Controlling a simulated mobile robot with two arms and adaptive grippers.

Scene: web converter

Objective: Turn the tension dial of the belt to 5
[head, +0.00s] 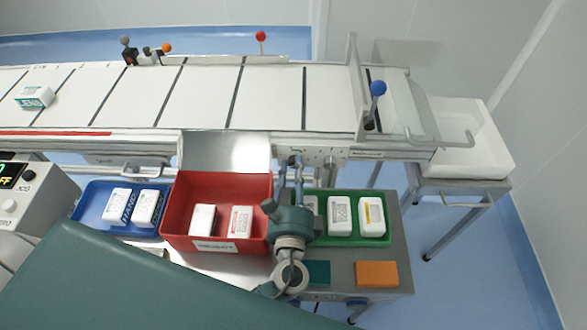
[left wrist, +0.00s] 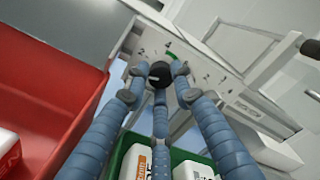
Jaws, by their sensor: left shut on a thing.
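The tension dial is a small black knob (left wrist: 160,76) in the left wrist view, on a pale panel (left wrist: 205,72) with printed numbers and a short green arc near the 4. The exact setting is too small to read. My left gripper (left wrist: 159,69) is shut on the knob, with its blue-grey fingers around it. In the head view my left gripper (head: 290,162) reaches to the front side of the belt (head: 270,98), a white conveyor with dark cross bars. My right gripper is in neither view.
Below the belt stand a blue tray (head: 92,187), a red bin (head: 222,182) and a green tray (head: 376,241), each with white boxes. The red bin is close left of my gripper. A blue-knobbed lever (head: 377,88) stands at the belt's right end.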

